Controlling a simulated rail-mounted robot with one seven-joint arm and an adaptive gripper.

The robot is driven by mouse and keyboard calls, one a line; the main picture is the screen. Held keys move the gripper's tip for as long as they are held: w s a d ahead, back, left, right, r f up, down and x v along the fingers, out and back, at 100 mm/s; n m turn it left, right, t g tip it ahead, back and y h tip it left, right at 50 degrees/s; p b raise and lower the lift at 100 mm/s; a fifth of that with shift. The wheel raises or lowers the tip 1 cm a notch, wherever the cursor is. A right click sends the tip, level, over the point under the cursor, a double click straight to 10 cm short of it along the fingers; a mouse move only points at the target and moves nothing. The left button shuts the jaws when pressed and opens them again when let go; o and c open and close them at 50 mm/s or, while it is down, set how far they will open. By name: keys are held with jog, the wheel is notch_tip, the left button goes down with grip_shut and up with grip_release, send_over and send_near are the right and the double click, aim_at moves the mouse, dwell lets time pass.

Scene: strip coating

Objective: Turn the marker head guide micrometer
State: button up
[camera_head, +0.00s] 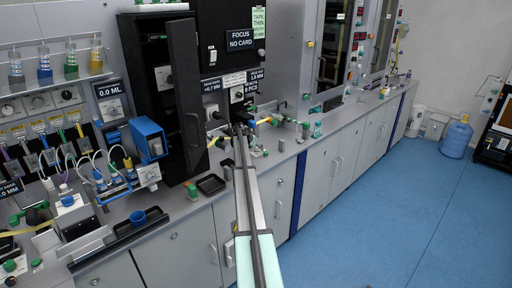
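My arm reaches from the bottom of the picture up to the machine at the counter's middle. My gripper (237,129) is small and dark at its far end, in front of the machine, close to a dial unit (212,113) and small green-knobbed fittings. I cannot tell whether its fingers are open or shut, or whether they touch anything. Two white dial units show there, the second dial unit (237,94) higher up, under the "FOCUS NO CARD" sign (240,40). I cannot tell which part is the marker head guide micrometer; it may be hidden behind my gripper.
A tall black door (187,90) stands open left of my gripper. A blue-framed device (148,139) and a black tray (211,185) are on the counter to the left. More green-knobbed fittings (305,129) are to the right. The blue floor (400,210) is clear.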

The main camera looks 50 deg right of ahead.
grip_shut()
jog(key=shift+s, duration=0.1)
jog(key=shift+s+n+t+b, duration=0.1)
jog(key=shift+n+t+b, duration=0.3)
jog(key=shift+n+t, duration=0.45)
jog(key=n+t+y, duration=0.1)
jog(key=n, duration=0.1)
jog(key=n+t+y, duration=0.1)
jog(key=n+t, duration=0.1)
jog(key=n, duration=0.1)
jog(key=shift+d+n+b, duration=0.1)
jog(key=shift+n+b, duration=0.15)
jog(key=shift+b, duration=0.05)
jog(key=shift+t+y, duration=0.25)
jog(key=shift+y, duration=0.05)
